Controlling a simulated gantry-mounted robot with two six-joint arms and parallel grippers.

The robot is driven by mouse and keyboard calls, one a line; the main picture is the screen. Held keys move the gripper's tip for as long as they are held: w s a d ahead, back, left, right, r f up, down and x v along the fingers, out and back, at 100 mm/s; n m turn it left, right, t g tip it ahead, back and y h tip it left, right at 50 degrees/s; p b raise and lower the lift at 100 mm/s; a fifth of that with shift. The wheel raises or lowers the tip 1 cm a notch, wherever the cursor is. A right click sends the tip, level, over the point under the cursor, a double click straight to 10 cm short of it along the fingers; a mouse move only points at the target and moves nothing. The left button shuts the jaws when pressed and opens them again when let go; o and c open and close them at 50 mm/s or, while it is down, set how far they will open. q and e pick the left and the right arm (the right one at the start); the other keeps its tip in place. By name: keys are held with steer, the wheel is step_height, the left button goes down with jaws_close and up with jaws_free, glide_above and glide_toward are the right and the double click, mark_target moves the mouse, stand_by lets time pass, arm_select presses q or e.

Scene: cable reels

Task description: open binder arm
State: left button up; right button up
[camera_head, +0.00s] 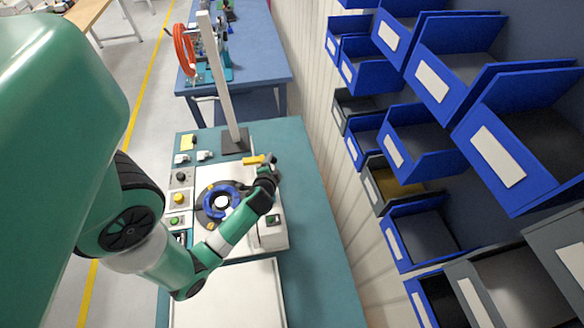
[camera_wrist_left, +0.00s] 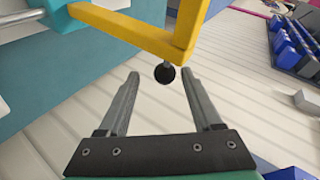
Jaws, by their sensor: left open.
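The binder arm is a yellow L-shaped bar (camera_head: 253,160) at the back of the white machine in the head view. In the left wrist view the yellow bar (camera_wrist_left: 150,36) crosses the top, and a black ball knob (camera_wrist_left: 165,74) hangs by its corner. My left gripper (camera_head: 268,162) is beside the yellow bar's right end in the head view. In the left wrist view my left gripper (camera_wrist_left: 160,75) is open, with the knob appearing between its fingertips. I cannot tell whether they touch it. My right gripper is not in view.
A grey post (camera_head: 222,85) stands behind. Blue bins (camera_head: 412,150) line the right wall. The teal bench (camera_head: 315,235) is clear at right.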

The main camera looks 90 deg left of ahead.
arm_select(q)
steer(key=v, duration=0.5)
steer(key=shift+d+p, duration=0.1)
steer(key=shift+p, duration=0.3)
